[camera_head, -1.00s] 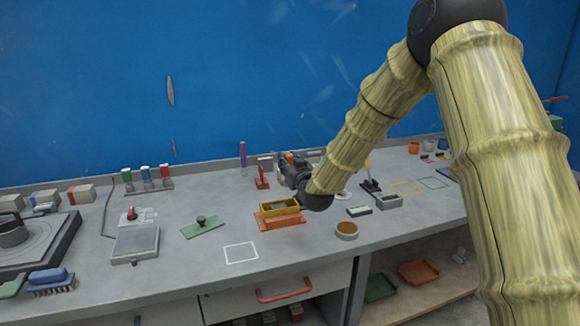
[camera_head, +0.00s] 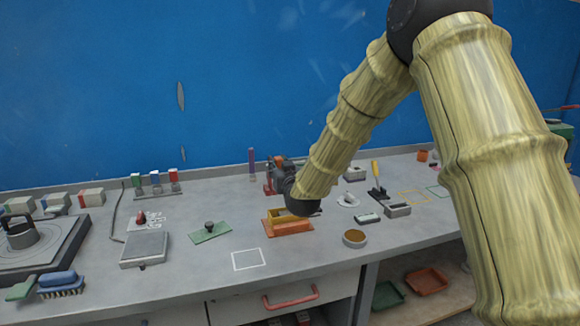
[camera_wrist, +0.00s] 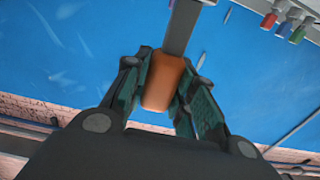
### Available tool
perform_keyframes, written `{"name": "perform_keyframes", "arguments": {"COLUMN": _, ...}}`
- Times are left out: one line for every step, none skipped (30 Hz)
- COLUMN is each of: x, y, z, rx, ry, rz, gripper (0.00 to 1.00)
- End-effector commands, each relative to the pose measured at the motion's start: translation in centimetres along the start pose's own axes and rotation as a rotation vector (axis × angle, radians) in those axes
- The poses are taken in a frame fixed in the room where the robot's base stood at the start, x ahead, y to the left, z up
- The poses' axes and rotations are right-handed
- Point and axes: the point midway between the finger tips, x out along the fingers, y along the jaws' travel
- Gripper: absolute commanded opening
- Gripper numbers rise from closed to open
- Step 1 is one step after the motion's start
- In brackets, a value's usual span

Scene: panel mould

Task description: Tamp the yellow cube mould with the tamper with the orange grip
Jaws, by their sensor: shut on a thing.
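The yellow cube mould (camera_head: 279,215) sits on an orange tray (camera_head: 285,229) at the middle of the bench. My wrist covers its right part in the head view, and its inside is mostly hidden. My gripper (camera_head: 279,168) is above and behind the mould, held roughly level. In the wrist view my gripper (camera_wrist: 166,78) is shut on the tamper's orange grip (camera_wrist: 163,84), with a finger on each side. The tamper's grey bar (camera_wrist: 181,26) runs out beyond the grip. Its far end is out of that view, and I cannot tell its height over the mould.
A red stand (camera_head: 268,189) is close behind my gripper. To the right are a yellow-handled tool (camera_head: 376,172), a grey box (camera_head: 398,210) and a round brown-filled dish (camera_head: 354,238). A green plate with a knob (camera_head: 210,230) lies left. A white-outlined square (camera_head: 248,260) is bare.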

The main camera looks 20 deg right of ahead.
Motion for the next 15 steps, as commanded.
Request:
{"name": "perform_keyframes", "arguments": {"x": 0.0, "y": -0.3, "z": 0.0, "rx": -0.001, "ry": 0.001, "rz": 0.000, "gripper": 0.02}}
{"name": "perform_keyframes", "arguments": {"x": 0.0, "y": -0.4, "z": 0.1, "rx": -0.001, "ry": 0.001, "rz": 0.000, "gripper": 0.02}}
{"name": "perform_keyframes", "arguments": {"x": 0.0, "y": -0.5, "z": 0.1, "rx": 0.000, "ry": 0.001, "rz": 0.000, "gripper": 0.02}}
{"name": "perform_keyframes", "arguments": {"x": 0.0, "y": -0.5, "z": 0.2, "rx": 0.000, "ry": 0.001, "rz": 0.000, "gripper": 0.02}}
{"name": "perform_keyframes", "arguments": {"x": 0.0, "y": -0.5, "z": 0.3, "rx": 0.000, "ry": 0.001, "rz": 0.001, "gripper": 0.02}}
{"name": "perform_keyframes", "arguments": {"x": 0.0, "y": -0.5, "z": 0.5, "rx": 0.000, "ry": 0.001, "rz": 0.001, "gripper": 0.02}}
{"name": "perform_keyframes", "arguments": {"x": 0.0, "y": -0.5, "z": 0.6, "rx": 0.000, "ry": 0.001, "rz": 0.001, "gripper": 0.02}}
{"name": "perform_keyframes", "arguments": {"x": 0.0, "y": -0.5, "z": 0.8, "rx": 0.000, "ry": 0.001, "rz": 0.001, "gripper": 0.02}}
{"name": "perform_keyframes", "arguments": {"x": 0.0, "y": -0.5, "z": 1.0, "rx": 0.000, "ry": 0.001, "rz": 0.001, "gripper": 0.02}}
{"name": "perform_keyframes", "arguments": {"x": 0.0, "y": -0.5, "z": 1.2, "rx": 0.000, "ry": 0.001, "rz": 0.001, "gripper": 0.02}}
{"name": "perform_keyframes", "arguments": {"x": 0.0, "y": -0.5, "z": 1.4, "rx": 0.000, "ry": 0.001, "rz": 0.001, "gripper": 0.02}}
{"name": "perform_keyframes", "arguments": {"x": 0.0, "y": -0.5, "z": 1.7, "rx": 0.000, "ry": 0.001, "rz": 0.001, "gripper": 0.02}}
{"name": "perform_keyframes", "arguments": {"x": 0.0, "y": -0.5, "z": 2.0, "rx": 0.000, "ry": 0.000, "rz": 0.001, "gripper": 0.02}}
{"name": "perform_keyframes", "arguments": {"x": 0.0, "y": -0.5, "z": 2.2, "rx": 0.000, "ry": 0.000, "rz": 0.001, "gripper": 0.02}}
{"name": "perform_keyframes", "arguments": {"x": 0.0, "y": -0.5, "z": 2.6, "rx": 0.000, "ry": 0.000, "rz": 0.001, "gripper": 0.02}}
